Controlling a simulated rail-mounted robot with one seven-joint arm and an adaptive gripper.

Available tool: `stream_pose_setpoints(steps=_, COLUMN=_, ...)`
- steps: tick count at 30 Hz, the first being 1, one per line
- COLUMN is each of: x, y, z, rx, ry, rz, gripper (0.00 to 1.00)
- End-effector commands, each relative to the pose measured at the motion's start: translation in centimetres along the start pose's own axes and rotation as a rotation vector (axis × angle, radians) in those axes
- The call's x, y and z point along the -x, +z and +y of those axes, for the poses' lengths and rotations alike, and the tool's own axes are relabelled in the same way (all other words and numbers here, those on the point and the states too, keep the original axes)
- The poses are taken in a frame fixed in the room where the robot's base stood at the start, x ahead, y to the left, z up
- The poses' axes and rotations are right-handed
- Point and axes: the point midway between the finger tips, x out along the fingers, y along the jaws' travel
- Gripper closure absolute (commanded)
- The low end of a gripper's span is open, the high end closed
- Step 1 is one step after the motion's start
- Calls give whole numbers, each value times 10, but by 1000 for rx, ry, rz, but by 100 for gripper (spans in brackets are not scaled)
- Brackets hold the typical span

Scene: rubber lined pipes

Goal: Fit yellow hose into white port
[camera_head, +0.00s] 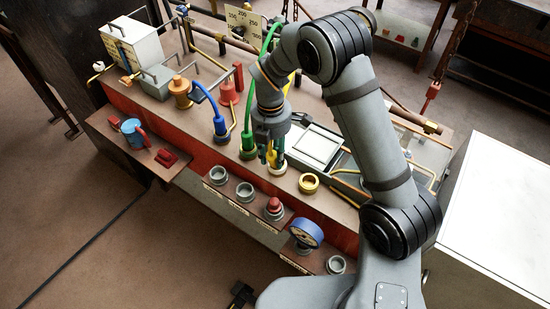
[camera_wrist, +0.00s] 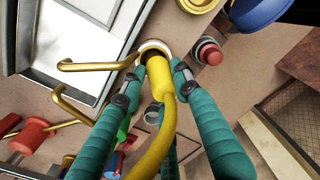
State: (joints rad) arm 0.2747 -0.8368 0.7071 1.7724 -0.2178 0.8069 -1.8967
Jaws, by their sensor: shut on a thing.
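The yellow hose (camera_wrist: 161,82) has a thick yellow end sleeve and a thinner curved tail running down the wrist view. My gripper (camera_wrist: 157,76) is shut on this sleeve, with teal fingers on both sides. The white port (camera_wrist: 152,46) is a pale ring at the sleeve's far end. The sleeve's tip overlaps the ring, and I cannot tell how deep it sits. In the head view, my gripper (camera_head: 273,156) points down over the white port (camera_head: 277,169) on the bench, and part of the yellow hose (camera_head: 271,156) shows between the fingers.
The green hose (camera_head: 248,138) and blue hose (camera_head: 219,122) stand in ports to the left. A yellow ring (camera_head: 309,183) lies right of the white port. A metal tray (camera_head: 320,132) is behind it. A red knob (camera_head: 274,205) and grey rings stand on the lower front shelf.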

Motion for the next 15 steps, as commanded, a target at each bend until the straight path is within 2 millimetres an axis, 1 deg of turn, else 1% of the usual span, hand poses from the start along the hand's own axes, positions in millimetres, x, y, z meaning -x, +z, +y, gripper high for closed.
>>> stream_pose_setpoints(steps=3, x=-1, y=-1, z=-2, rx=-2, ry=-7, rz=2, gripper=100)
stream_pose_setpoints(steps=10, x=-1, y=-2, z=-2, rx=-2, ry=-7, rz=3, gripper=100)
stream_pose_setpoints(steps=15, x=6, y=-2, z=-2, rx=-2, ry=-6, rz=3, gripper=100)
